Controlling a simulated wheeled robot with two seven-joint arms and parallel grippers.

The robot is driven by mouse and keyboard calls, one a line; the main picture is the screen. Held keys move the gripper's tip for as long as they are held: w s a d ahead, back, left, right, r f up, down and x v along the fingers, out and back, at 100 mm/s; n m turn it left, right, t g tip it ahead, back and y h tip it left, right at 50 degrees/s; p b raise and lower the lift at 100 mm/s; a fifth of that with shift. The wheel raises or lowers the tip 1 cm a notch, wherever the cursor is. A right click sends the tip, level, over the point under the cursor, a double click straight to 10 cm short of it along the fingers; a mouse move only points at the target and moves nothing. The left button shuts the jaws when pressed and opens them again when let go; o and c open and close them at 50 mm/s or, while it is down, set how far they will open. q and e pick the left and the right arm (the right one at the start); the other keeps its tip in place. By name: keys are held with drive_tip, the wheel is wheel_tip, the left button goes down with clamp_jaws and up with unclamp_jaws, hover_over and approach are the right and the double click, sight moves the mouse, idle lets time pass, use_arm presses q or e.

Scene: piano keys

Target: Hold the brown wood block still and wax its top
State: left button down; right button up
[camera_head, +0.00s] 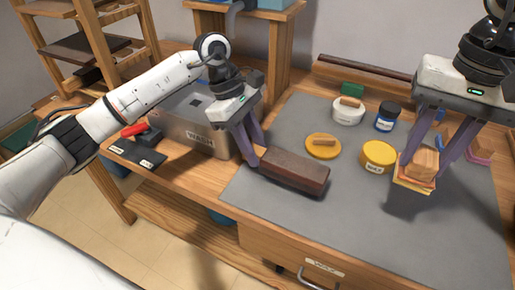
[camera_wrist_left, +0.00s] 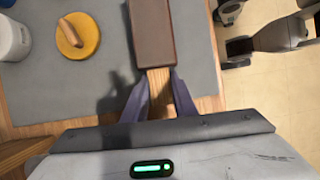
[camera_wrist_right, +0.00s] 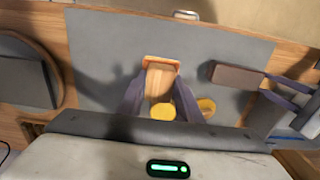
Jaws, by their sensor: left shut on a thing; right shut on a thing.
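The dark brown wood block (camera_head: 294,171) lies flat on the grey mat, its top bare to view. My left gripper (camera_head: 255,158) is shut at the block's left end. In the left wrist view the block (camera_wrist_left: 152,35) extends away from the fingers (camera_wrist_left: 160,88), with a light wood piece between them. My right gripper (camera_head: 424,164) is shut on a pale wood-handled pad (camera_head: 420,165) with an orange layer underneath, held to the right of the block and apart from it. The pad also shows in the right wrist view (camera_wrist_right: 160,80). A yellow jar labelled wax (camera_head: 378,157) stands between block and pad.
A round yellow piece with a wooden handle (camera_head: 323,146) lies behind the block. A white pot (camera_head: 348,111) and a blue jar (camera_head: 386,117) stand farther back. A grey wash bin (camera_head: 190,120) is at left. Bare mat (camera_head: 365,225) lies in front.

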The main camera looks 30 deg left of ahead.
use_arm(q)
drive_tip(key=shift+f, duration=0.1)
drive_tip(key=shift+f, duration=1.35)
drive_tip(key=shift+f, duration=0.3)
idle(0.4)
